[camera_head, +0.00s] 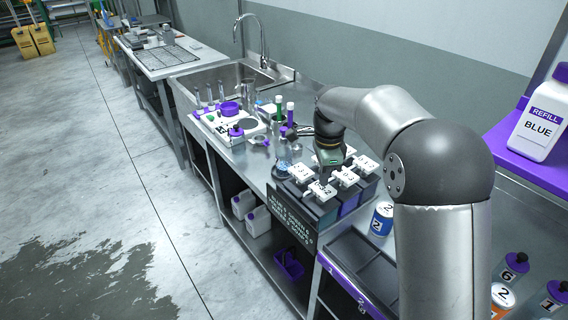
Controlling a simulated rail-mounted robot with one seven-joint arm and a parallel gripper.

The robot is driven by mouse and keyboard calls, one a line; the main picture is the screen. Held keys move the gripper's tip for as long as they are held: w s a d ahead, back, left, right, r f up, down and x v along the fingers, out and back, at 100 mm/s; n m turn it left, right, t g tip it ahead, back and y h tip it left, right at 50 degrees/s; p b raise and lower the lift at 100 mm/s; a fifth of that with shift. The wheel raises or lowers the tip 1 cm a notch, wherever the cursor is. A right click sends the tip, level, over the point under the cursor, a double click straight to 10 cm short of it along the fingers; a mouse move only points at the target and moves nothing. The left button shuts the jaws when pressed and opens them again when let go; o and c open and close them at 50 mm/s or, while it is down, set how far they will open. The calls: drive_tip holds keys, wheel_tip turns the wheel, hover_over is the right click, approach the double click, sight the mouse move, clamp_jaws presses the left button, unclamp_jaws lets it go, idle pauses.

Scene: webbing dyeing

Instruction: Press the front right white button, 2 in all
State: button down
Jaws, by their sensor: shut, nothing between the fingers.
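White numbered tops, which look like the buttons, sit in two rows on a block of dark and purple tanks (325,213) on the steel bench. I see a white button (301,173) at the left, one nearest the camera (320,190), one in the middle (345,177) and one at the right (367,164). My gripper (326,172) points down among them, shut and empty. Its fingertips are small and dark here, and I cannot tell whether they touch a button. My gripper partly hides the tops behind it.
A black sign (291,221) hangs at the bench front. Glassware and a white device (233,125) stand left of the tanks. A blue-and-white can (382,218) stands to their right. A refill bottle (541,119) stands on a purple shelf at the right.

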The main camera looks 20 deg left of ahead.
sight(322, 188)
drive_tip(key=shift+f, duration=0.15)
drive_tip(key=shift+f+b, duration=0.9)
drive_tip(key=shift+f, duration=0.55)
drive_tip(key=shift+r, duration=0.1)
drive_tip(key=shift+r+p, duration=1)
drive_tip(key=shift+r, duration=0.2)
drive_tip(key=shift+f, duration=0.2)
drive_tip(key=shift+f+b, duration=0.7)
drive_tip(key=shift+f, duration=0.35)
drive_tip(key=shift+r, duration=0.1)
drive_tip(key=shift+r+p, duration=1.1)
drive_tip(key=shift+r, duration=0.35)
